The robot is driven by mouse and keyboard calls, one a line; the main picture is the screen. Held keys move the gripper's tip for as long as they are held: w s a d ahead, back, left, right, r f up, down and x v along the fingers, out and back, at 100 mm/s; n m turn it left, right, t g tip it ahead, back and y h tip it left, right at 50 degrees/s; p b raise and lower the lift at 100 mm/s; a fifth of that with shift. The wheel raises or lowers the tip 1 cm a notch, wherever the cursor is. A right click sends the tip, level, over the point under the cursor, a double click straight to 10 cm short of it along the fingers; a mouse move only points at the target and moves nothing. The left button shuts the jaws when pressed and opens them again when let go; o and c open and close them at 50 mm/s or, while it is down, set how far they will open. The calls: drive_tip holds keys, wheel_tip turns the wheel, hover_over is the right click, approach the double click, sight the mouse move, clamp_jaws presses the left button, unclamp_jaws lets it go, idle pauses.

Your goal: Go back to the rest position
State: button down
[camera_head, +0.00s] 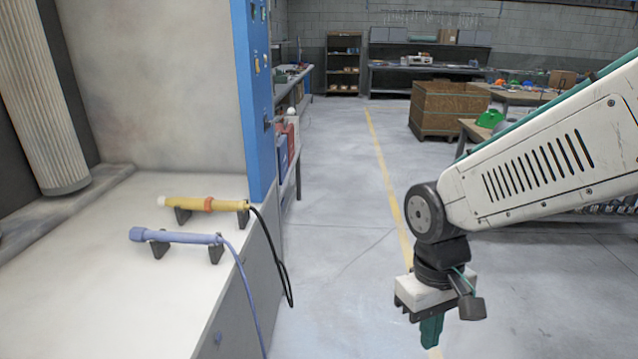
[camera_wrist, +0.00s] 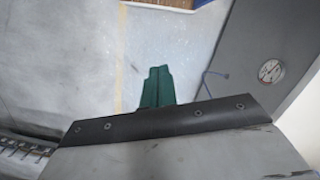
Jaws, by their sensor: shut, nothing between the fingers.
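My gripper (camera_head: 432,330) hangs at the end of my white arm, at the lower right of the head view, with its green fingers pointing down. The fingers are together and hold nothing. In the wrist view the shut green fingers (camera_wrist: 157,88) show in the middle above the dark bracket, over bare floor. My gripper is apart from the bench on the left and touches nothing that I can see.
On the pale bench (camera_head: 120,290) at left, a yellow tool (camera_head: 190,204) and a blue tool (camera_head: 180,237) lie in black holders, cables hanging over the edge. A blue panel (camera_head: 254,100) rises behind. A wooden crate (camera_head: 445,108) stands further back. The floor (camera_head: 340,240) between is clear.

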drive_tip(key=s+d+r+m+t, duration=0.3)
drive_tip(key=s+d+r, duration=0.5)
drive_tip(key=r, duration=0.3)
drive_tip(key=shift+s+d+r+m+y, duration=0.35)
drive_tip(key=shift+d+m, duration=0.15)
drive_tip(key=shift+d, duration=0.2)
idle(1.0)
